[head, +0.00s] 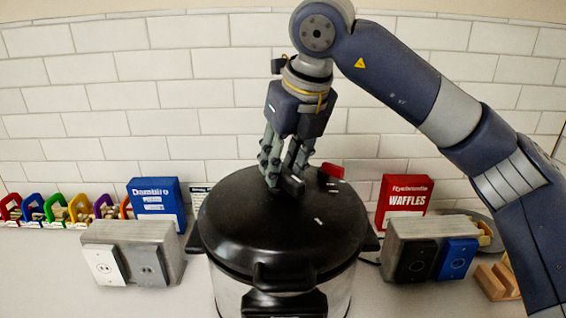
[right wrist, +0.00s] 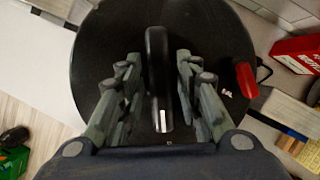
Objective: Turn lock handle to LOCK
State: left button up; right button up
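A pressure cooker with a round black lid (head: 245,225) stands on the counter in the middle of the head view. The lock handle (right wrist: 156,50) is a black bar with a white mark at one end; part of it shows under the gripper in the head view (head: 292,186). My right gripper (head: 279,176) is over the lid, pointing down. In the right wrist view, its open fingers stand on both sides of the handle, with gaps visible. Small white lettering (right wrist: 226,93) is on the lid, too small to read. My left gripper is not in view.
A red knob (head: 331,171) sits at the lid's back edge. Grey outlet boxes stand left (head: 133,251) and right (head: 431,253) of the cooker. A blue box (head: 157,203) and a red waffles box (head: 404,200) stand behind them, before a white tiled wall.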

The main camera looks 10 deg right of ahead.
jog(key=v, duration=1.2)
dwell(0.3)
